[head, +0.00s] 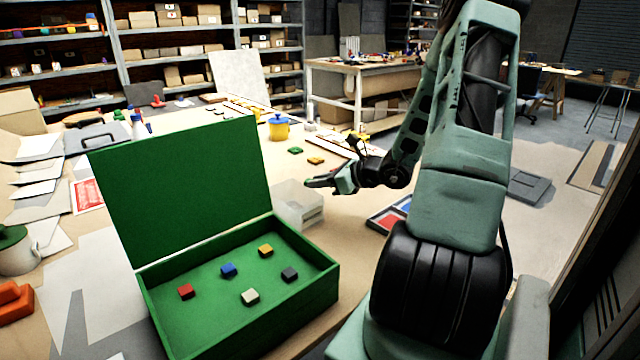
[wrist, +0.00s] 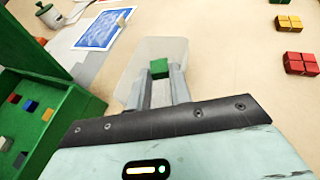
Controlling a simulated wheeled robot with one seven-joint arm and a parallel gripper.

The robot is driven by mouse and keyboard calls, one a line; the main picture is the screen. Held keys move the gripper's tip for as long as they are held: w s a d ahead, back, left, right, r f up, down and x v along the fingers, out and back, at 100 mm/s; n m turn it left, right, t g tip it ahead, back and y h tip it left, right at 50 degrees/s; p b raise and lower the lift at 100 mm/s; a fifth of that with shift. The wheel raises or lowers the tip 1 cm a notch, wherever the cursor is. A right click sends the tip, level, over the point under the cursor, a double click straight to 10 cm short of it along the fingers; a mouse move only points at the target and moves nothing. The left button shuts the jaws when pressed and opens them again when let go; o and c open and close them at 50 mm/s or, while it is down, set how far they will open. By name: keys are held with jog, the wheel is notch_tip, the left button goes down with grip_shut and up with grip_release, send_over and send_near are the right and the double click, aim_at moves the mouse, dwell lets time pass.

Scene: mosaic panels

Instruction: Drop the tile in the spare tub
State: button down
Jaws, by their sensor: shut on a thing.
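My gripper (wrist: 159,75) is shut on a small green tile (wrist: 159,65), which sits between the two fingertips. In the wrist view a clear, see-through tub (wrist: 130,72) lies behind and below the tile, and the tile overlaps its opening. In the head view my gripper (head: 317,182) reaches in from the right, just above the clear tub (head: 298,207). The tub stands beside the open green box. The gap between tile and tub is hard to judge. I cannot make out anything inside the tub.
The open green box (head: 318,290) holds several coloured tiles and has its lid raised. A tray with red and blue parts (head: 388,218) lies to the right. A yellow pot with a blue lid (head: 278,128) stands farther back. Red tiles (wrist: 300,63) lie right in the wrist view.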

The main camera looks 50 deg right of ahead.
jog(key=shift+f, duration=0.25)
jog(key=shift+f+b, duration=0.5)
jog(key=shift+f, duration=0.05)
jog(key=shift+f, duration=0.1)
jog(key=c, duration=1.3)
grip_release()
